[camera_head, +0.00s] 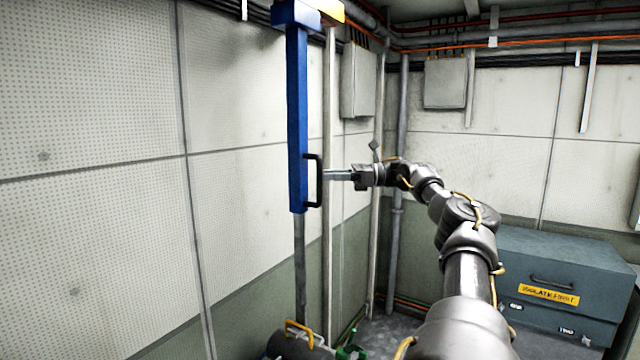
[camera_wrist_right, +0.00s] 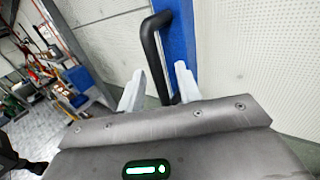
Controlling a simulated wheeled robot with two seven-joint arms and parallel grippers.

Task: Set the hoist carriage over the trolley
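The hoist carriage appears as a tall blue column (camera_head: 297,120) with a black bar handle (camera_head: 313,180) on its right side, near the left wall. My right gripper (camera_head: 330,175) reaches in from the right at the handle. In the right wrist view the black handle (camera_wrist_right: 152,50) runs down between the two pale fingers of the right gripper (camera_wrist_right: 158,90), beside the blue column (camera_wrist_right: 180,42). The fingers stand apart, with visible gaps to the handle; any contact is unclear. I cannot make out the trolley for certain. My left gripper is not in view.
A grey rod (camera_head: 299,250) runs down below the column to a dark rounded body (camera_head: 290,346) with a yellow handle (camera_head: 298,330). A green part (camera_head: 350,353) is beside it. A blue-grey chest (camera_head: 560,270) stands right. Pipes (camera_head: 397,220) line the corner.

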